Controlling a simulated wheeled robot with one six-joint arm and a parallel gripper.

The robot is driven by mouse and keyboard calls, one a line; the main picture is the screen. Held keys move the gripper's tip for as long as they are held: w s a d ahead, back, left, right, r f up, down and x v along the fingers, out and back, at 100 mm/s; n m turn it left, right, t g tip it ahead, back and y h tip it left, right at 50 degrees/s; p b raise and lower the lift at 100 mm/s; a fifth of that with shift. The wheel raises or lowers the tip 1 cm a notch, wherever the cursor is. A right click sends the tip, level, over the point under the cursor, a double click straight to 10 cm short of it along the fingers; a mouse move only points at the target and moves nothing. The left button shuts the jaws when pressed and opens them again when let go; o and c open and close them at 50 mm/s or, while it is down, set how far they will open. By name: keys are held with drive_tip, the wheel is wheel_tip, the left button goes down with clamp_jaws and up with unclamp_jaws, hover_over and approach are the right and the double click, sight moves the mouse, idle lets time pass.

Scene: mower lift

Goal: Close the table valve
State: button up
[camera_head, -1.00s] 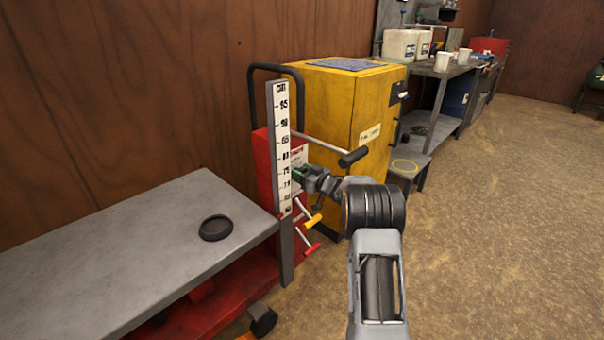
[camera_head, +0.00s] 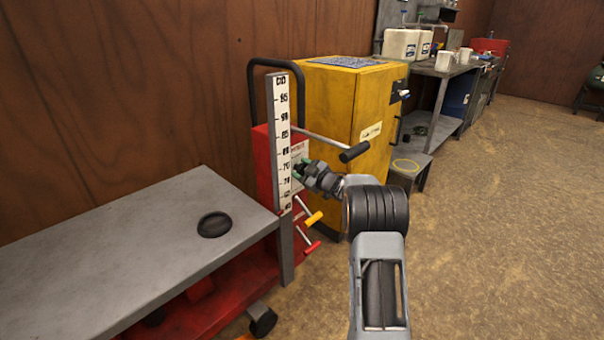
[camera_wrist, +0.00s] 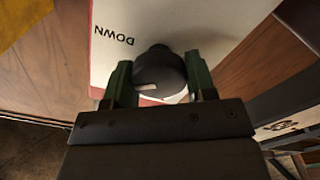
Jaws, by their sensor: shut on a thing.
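The table valve is a round black knob (camera_wrist: 160,72) with a pale pointer mark, on the white face of the red lift unit (camera_head: 263,175). The word DOWN appears upside down beside it in the wrist view. My gripper (camera_wrist: 158,82) has its two green fingers on either side of the knob, shut on it. In the head view my gripper (camera_head: 302,170) reaches the unit's front face just right of the numbered scale (camera_head: 281,145). The knob itself is hidden there behind my gripper. The grey lift table (camera_head: 130,255) extends to the left.
A black-gripped bar (camera_head: 354,152) sticks out above my gripper. A yellow handle (camera_head: 314,218) and a red handle (camera_head: 312,247) stick out below it. A yellow cabinet (camera_head: 335,105) stands just behind. A black dish (camera_head: 214,225) lies on the table. The floor at right is open.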

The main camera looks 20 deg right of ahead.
drive_tip(key=n+b, duration=0.1)
drive_tip(key=n, duration=0.1)
drive_tip(key=n+b, duration=0.2)
drive_tip(key=n, duration=0.1)
drive_tip(key=shift+f+n, duration=0.25)
drive_tip(key=shift+n, duration=0.05)
drive_tip(key=n+b, duration=0.2)
drive_tip(key=n, duration=0.3)
drive_tip(key=shift+n, duration=0.3)
drive_tip(key=o, duration=0.9)
drive_tip(key=shift+s, duration=0.2)
drive_tip(key=p+v, duration=0.3)
drive_tip(key=v, duration=1)
drive_tip(key=shift+s+p, duration=0.25)
drive_tip(key=shift+p, duration=0.05)
drive_tip(key=shift+d, duration=0.1)
